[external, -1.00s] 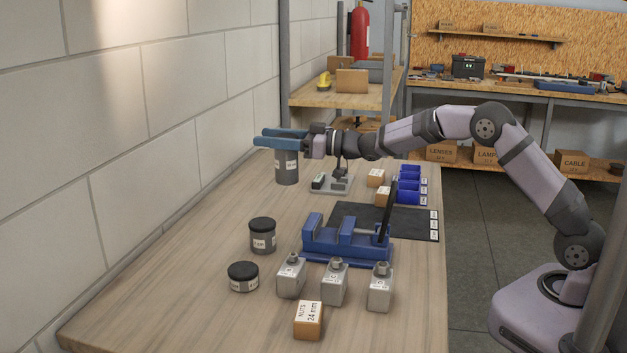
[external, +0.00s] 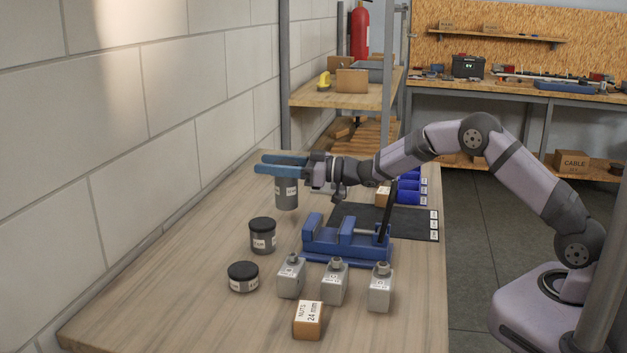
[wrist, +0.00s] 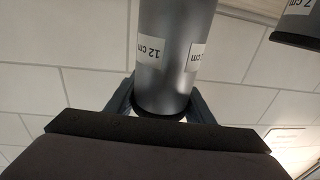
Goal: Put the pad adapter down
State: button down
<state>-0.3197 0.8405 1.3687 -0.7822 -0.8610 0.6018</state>
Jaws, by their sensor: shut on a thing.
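The pad adapter (external: 286,193) is a dark grey cylinder with white labels. It hangs upright below the blue fingers of my gripper (external: 264,164), which are shut on its upper end. In the wrist view the adapter (wrist: 172,45) shows a label reading 12 cm, with the fingers on either side of its dark end. It is over the far left part of the wooden table (external: 170,290), near the wall. I cannot tell whether its lower end touches the table.
Two similar black-topped cylinders (external: 263,236) (external: 243,277) stand nearer on the left. A blue vise (external: 345,240) is to the right, with several grey blocks (external: 334,285) and a nuts box (external: 308,320) before it. A black mat (external: 412,222) lies behind. The front left table is clear.

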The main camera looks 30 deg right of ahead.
jog(key=shift+f, duration=1.75)
jog(key=c, duration=0.8)
grip_release()
jog(key=shift+f, duration=0.2)
jog(key=shift+c, duration=0.2)
jog(key=shift+s+d+r, duration=0.1)
jog(key=shift+r, duration=0.05)
jog(key=b+v, duration=0.2)
jog(key=v, duration=1)
jog(key=shift+b, duration=0.3)
